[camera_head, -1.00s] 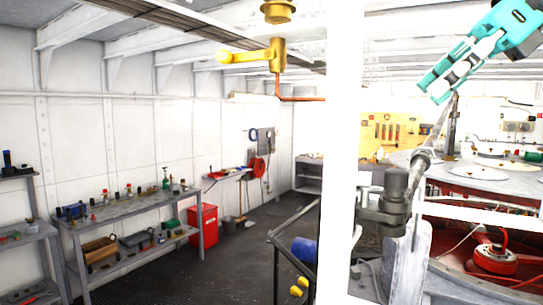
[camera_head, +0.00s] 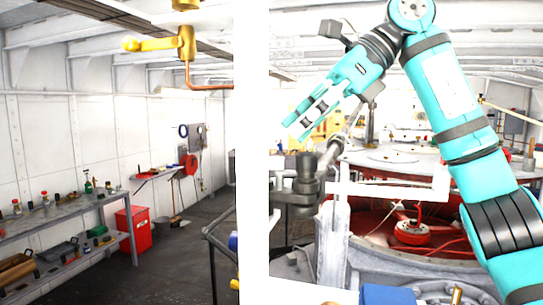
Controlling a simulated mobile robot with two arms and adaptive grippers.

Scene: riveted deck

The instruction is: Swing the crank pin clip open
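A dark grey crank fitting (camera_head: 299,187) with a round knob on top stands right of the white post. A slanted grey rod (camera_head: 343,138) runs up and right from it. I cannot make out the crank pin clip as a separate part, nor whether it is open or shut. My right gripper (camera_head: 296,127) is teal with dark pads and hangs above the crank fitting, pointing down and left. Its two fingers look apart, with nothing seen between them. It appears clear of the fitting. My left gripper is not in view.
A white post (camera_head: 254,150) stands left of the crank. Red machinery (camera_head: 413,232) under a round grey top (camera_head: 390,160) lies behind it. A workbench (camera_head: 65,212), a red bin (camera_head: 134,229) and open dark floor are at left. A yellow valve (camera_head: 185,43) hangs overhead.

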